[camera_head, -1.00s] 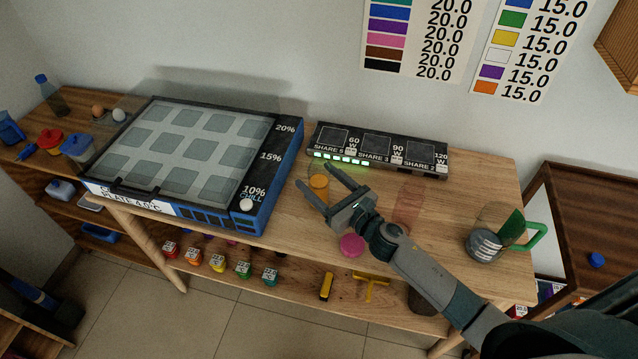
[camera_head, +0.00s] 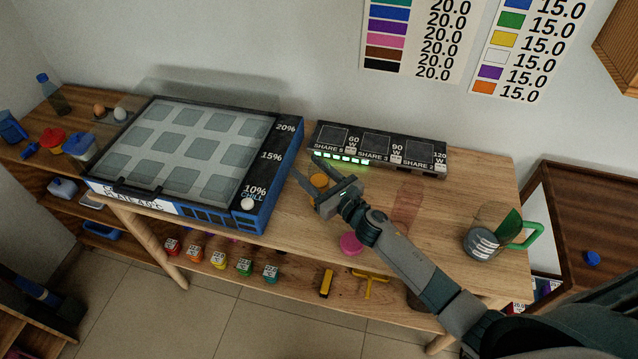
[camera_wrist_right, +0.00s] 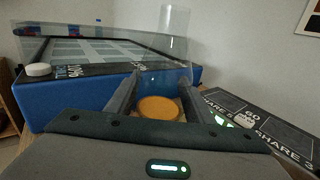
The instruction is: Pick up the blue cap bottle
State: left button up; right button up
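A dark bottle with a blue cap (camera_head: 52,97) stands upright at the far left back of the wooden surface in the head view. My right gripper (camera_head: 304,165) is far to its right, over the middle of the table. Its fingers are spread on either side of an orange disc (camera_head: 318,181), which also shows between the fingers in the wrist view (camera_wrist_right: 158,107). A clear cylinder (camera_wrist_right: 174,32) rises behind the disc in the wrist view. Contact with the fingers cannot be told. My left gripper is not in view.
A blue chill-plate unit (camera_head: 262,190) stands left of my right gripper. A black panel (camera_head: 378,146) with green lights lies behind it. A pink disc (camera_head: 351,244) and a jug with a green handle (camera_head: 483,243) are to the right. The table between panel and jug is mostly clear.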

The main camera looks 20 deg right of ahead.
jog(key=c, duration=1)
jog(key=shift+r, duration=0.1)
jog(key=shift+r, duration=0.1)
jog(key=shift+r+p, duration=0.65)
jog(key=shift+r, duration=4.25)
